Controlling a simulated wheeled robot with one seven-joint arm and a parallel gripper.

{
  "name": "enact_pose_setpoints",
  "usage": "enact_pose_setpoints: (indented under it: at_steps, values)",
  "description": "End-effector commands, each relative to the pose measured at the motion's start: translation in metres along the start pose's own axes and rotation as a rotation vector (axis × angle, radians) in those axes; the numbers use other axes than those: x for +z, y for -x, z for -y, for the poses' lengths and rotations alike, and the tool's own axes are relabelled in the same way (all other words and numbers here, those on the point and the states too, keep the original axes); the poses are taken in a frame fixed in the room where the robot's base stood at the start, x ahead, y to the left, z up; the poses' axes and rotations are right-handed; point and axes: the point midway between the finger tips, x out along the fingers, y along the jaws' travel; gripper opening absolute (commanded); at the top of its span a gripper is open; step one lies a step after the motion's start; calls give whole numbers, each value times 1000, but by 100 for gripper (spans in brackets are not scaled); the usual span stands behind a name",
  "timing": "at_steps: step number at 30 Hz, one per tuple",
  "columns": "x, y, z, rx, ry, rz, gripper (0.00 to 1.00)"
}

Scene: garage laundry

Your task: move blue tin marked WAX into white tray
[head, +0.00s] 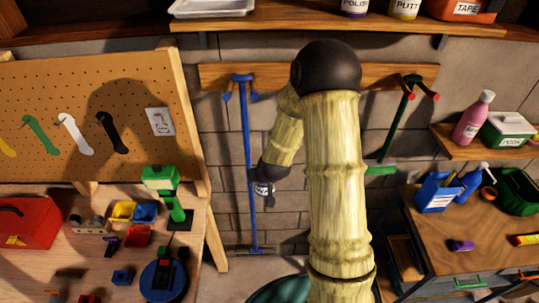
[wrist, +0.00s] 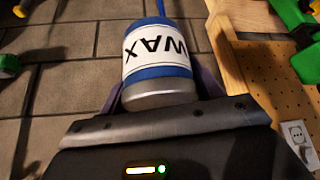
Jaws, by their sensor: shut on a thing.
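The blue tin marked WAX (wrist: 158,55) has a white label and a grey end and fills the upper middle of the wrist view. My gripper (wrist: 165,95) is shut on it, with a finger on each side. In the head view the tin (head: 263,188) hangs in the air in front of the block wall, at the end of my arm. My gripper (head: 266,183) is small there and its fingers are hard to make out. The white tray (head: 212,8) is on the high shelf at the top left, cut by the picture's top edge. Its visible part looks empty.
The high shelf (head: 300,20) also bears a POLISH tin (head: 355,7), a PUTTY tin (head: 404,8) and an orange TAPE box (head: 466,8). A pegboard (head: 90,110) and workbench stand left. A blue tool (head: 246,150) hangs behind the gripper. A cluttered table (head: 475,235) stands right.

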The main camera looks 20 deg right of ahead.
Motion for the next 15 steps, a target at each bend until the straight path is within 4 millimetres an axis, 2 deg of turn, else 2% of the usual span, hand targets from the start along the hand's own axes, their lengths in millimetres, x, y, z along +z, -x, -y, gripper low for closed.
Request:
enact_pose_setpoints:
  at_steps: [1, 9, 15]
  values:
    - [11, -15, 5, -6, 1, 5, 35]
    - [57, -90, 20, -17, 3, -5, 35]
    - [78, -125, 21, -18, 4, -9, 35]
